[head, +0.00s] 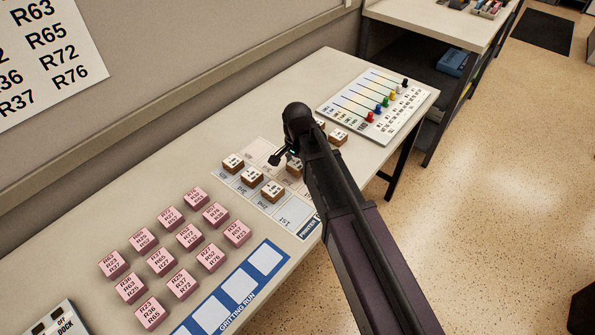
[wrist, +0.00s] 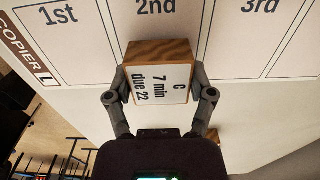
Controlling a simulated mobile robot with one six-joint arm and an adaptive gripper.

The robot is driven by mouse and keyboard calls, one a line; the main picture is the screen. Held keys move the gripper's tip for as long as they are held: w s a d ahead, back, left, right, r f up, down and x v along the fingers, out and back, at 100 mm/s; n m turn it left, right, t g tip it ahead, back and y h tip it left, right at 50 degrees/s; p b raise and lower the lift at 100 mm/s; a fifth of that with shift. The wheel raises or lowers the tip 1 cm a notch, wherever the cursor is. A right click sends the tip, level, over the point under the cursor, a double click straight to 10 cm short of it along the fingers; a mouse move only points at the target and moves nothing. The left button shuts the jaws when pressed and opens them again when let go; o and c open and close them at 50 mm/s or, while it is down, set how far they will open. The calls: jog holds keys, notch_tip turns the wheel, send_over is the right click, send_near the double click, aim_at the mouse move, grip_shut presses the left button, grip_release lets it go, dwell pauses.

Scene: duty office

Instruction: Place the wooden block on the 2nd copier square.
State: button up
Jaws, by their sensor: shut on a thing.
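In the wrist view my gripper (wrist: 160,95) is shut on a wooden block (wrist: 158,80) with a white label reading "C 7 min due 22". The block is over the lower part of the copier square marked 2nd (wrist: 155,22); whether it touches the sheet I cannot tell. The 1st square (wrist: 62,50) is to the left and the 3rd square (wrist: 262,45) to the right, both bare where visible. In the head view my gripper (head: 283,155) is over the sheets on the table, and the held block cannot be clearly made out behind my arm.
Other wooden blocks (head: 233,163) stand on the printed sheets, some close to my gripper. Several pink blocks (head: 162,262) stand in rows beside the blue gritting run strip (head: 240,287). A board with coloured pegs (head: 374,105) lies at the table's far end.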

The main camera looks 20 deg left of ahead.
aim_at(298, 163)
jog(key=shift+f+b, duration=0.3)
jog(key=shift+f, duration=0.3)
jog(key=shift+f, duration=0.15)
jog(key=o, duration=1.1)
notch_tip(298, 163, up, 12)
jog(key=p, duration=1.2)
jog(key=shift+r, duration=0.2)
jog(key=shift+d, duration=0.1)
